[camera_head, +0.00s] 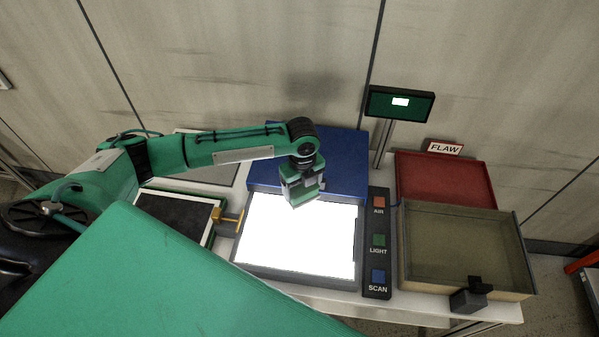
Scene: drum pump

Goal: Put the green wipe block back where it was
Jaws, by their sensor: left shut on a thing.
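My left gripper (301,183) hangs down from the left arm over the back part of the lit white panel (298,240). It is shut on the green wipe block (304,198), which shows as a small green and grey piece under the jaws. The fingers hide part of the block. The block seems held above the panel's back edge, but I cannot tell the gap exactly. My right gripper is not in view.
A blue box (345,160) stands behind the panel. To the right are a button strip (378,260), a clear-lidded box (465,245), a red tray (445,180) and a small screen (398,103). A dark pad (172,217) and a yellow bracket (229,218) lie left.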

